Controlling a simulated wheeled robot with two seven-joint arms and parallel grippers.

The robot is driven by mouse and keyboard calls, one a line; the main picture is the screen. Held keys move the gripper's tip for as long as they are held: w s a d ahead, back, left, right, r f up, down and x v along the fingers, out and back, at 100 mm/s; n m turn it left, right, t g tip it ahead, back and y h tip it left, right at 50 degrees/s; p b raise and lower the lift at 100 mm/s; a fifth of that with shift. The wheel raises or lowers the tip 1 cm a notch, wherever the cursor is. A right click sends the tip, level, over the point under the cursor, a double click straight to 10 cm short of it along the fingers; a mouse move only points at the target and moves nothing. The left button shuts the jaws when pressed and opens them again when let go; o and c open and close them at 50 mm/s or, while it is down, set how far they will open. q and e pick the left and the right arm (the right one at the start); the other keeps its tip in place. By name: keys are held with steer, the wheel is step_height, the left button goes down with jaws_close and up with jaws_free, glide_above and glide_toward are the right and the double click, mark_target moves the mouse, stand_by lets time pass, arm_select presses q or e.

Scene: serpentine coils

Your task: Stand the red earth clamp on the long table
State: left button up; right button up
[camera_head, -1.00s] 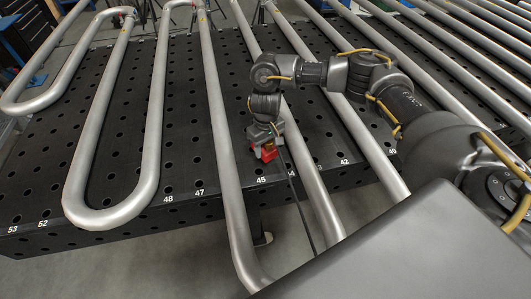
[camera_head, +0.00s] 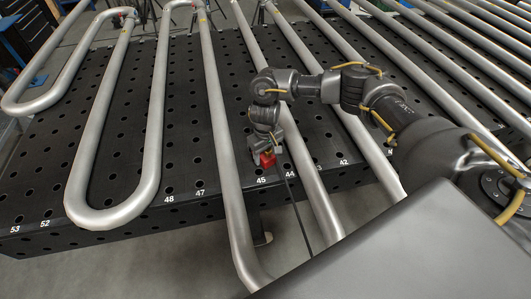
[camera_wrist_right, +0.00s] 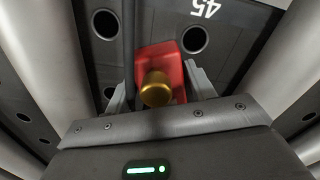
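The red earth clamp (camera_head: 267,160) is at the front edge area of the long perforated dark table (camera_head: 110,190), just behind the label 45. My right gripper (camera_head: 264,150) points down over it. In the right wrist view the clamp (camera_wrist_right: 175,62), with a brass knob (camera_wrist_right: 155,90), sits between the two fingers of the right gripper (camera_wrist_right: 160,88), which look closed on its sides. The clamp looks upright, at or very near the table top; I cannot tell whether it touches. My left gripper is not in view.
Thick steel pipe coils (camera_head: 212,120) run across the table on both sides of the clamp, with one pipe (camera_head: 310,185) close on the right. A dark cable (camera_head: 297,212) hangs over the front edge. Bare table shows to the clamp's left.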

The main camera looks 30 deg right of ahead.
steer(key=shift+o, duration=1.2)
steer(key=shift+r, duration=0.15)
step_height(320, 180, up, 12)
